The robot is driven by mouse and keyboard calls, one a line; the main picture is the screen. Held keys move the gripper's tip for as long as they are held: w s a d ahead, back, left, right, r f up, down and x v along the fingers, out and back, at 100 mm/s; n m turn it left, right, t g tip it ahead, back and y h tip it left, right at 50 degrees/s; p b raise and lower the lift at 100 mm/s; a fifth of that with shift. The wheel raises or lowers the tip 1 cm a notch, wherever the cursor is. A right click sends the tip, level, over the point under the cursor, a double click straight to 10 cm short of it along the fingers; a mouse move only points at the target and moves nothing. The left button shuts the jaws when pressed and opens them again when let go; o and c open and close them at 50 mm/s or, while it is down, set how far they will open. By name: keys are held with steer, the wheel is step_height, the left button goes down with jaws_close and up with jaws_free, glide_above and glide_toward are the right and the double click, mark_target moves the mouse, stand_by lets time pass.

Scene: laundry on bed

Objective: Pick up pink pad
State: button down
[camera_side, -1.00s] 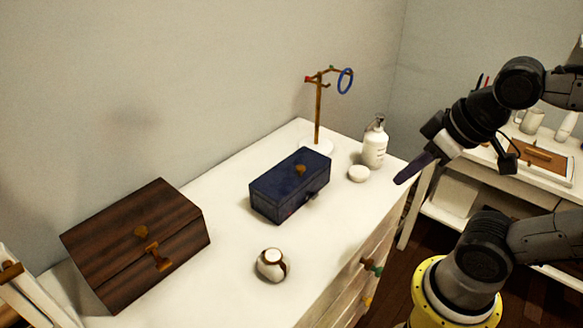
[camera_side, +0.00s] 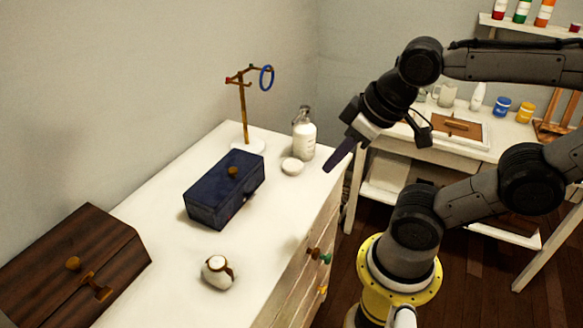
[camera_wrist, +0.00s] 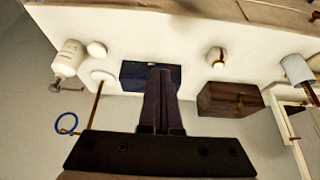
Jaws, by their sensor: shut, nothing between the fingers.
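I see no pink pad in either view. My gripper (camera_side: 328,168) is shut and empty, above the right end of the white dresser top (camera_side: 165,205), close to the white bottle (camera_side: 304,138). In the wrist view its dark fingers (camera_wrist: 160,75) lie together and overlap the dark blue box (camera_wrist: 135,73) in the picture. The blue box (camera_side: 225,190) is closed and stands mid-dresser in the side view.
A brown wooden chest (camera_side: 75,265), a small white pot (camera_side: 217,271), a white round lid-like item (camera_side: 292,166) and a hook stand (camera_side: 243,110) with a blue ring (camera_side: 266,78) are on the dresser. A white desk (camera_side: 470,145) with jars stands behind at right.

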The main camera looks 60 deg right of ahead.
jaws_free()
stand_by(0.3)
